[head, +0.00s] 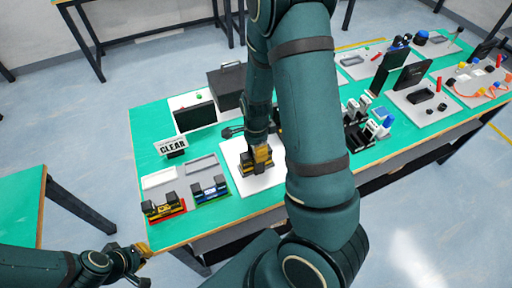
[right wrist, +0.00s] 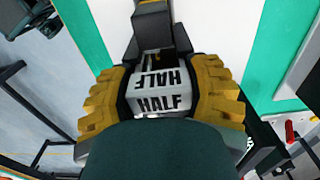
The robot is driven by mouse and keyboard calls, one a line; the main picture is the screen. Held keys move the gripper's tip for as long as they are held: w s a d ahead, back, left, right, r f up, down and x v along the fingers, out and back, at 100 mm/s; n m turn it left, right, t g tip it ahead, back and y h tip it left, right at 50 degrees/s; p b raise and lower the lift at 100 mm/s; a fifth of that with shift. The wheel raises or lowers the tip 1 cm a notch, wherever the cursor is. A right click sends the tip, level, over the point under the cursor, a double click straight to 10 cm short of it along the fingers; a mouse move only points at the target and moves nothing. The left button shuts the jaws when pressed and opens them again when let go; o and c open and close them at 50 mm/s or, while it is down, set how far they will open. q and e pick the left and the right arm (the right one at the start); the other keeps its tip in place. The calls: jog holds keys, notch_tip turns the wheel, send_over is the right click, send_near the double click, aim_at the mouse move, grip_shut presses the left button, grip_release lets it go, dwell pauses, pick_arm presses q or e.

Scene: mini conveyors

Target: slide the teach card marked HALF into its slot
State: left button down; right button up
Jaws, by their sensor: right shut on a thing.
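The HALF card (right wrist: 160,104) is a pale block with HALF printed on two faces in the right wrist view. My right gripper (right wrist: 160,98) is shut on it, with a yellow finger on each side. In the head view my right gripper (head: 258,157) is low over a white board (head: 238,170); my arm hides much of that spot. A dark fixture (right wrist: 152,30) stands just beyond the card. I cannot tell whether card and fixture touch, and no slot shows clearly. My left gripper (head: 141,264) is empty beside the table's front left corner, its fingers apart.
On the green table (head: 150,120) are a CLEAR sign (head: 171,146), a black panel (head: 194,117), a dark box (head: 226,85), and two grey boards with yellow (head: 163,208) and blue (head: 209,189) units. Several devices crowd the right side. Another green table (head: 20,205) stands at left.

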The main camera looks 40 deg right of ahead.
jog(key=o, duration=1.2)
jog(key=shift+r, duration=0.1)
notch_tip(320, 180, up, 12)
jog(key=shift+f, duration=0.1)
